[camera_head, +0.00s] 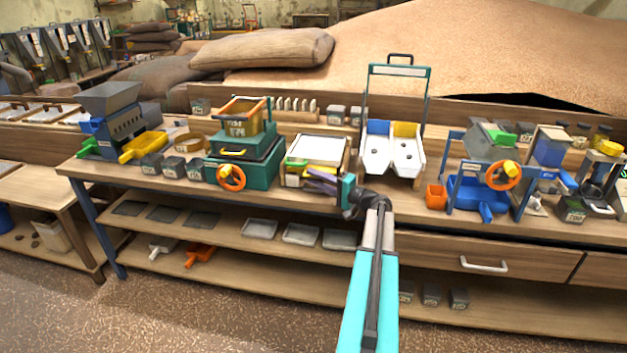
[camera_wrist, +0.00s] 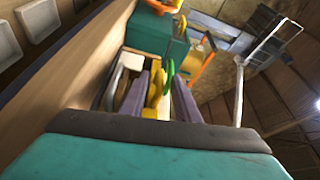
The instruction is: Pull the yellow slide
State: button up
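A yellow slide (camera_head: 297,164) shows at the front of a white-topped box (camera_head: 321,148) in the middle of the bench, beside a green part (camera_head: 293,181). My gripper (camera_head: 310,180) is in front of this box, its fingers pointing left along its front. In the wrist view the two purple-grey fingers of my gripper (camera_wrist: 158,88) stand apart. The yellow slide (camera_wrist: 153,88) shows in the gap between them, with a green curved part (camera_wrist: 168,75) beside it. I cannot tell whether either finger touches the yellow part. My arm hides the box's lower right.
A green machine with an orange handwheel (camera_head: 231,177) stands just left of the box. A white two-channel chute (camera_head: 391,151) stands to the right, with an orange cup (camera_head: 436,195) beyond it. Trays (camera_head: 301,234) lie on the shelf below the bench.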

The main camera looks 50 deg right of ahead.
jog(key=s+d+b, duration=0.2)
jog(key=s, duration=1.1)
jog(key=shift+f, duration=0.45)
jog(key=shift+w, duration=0.1)
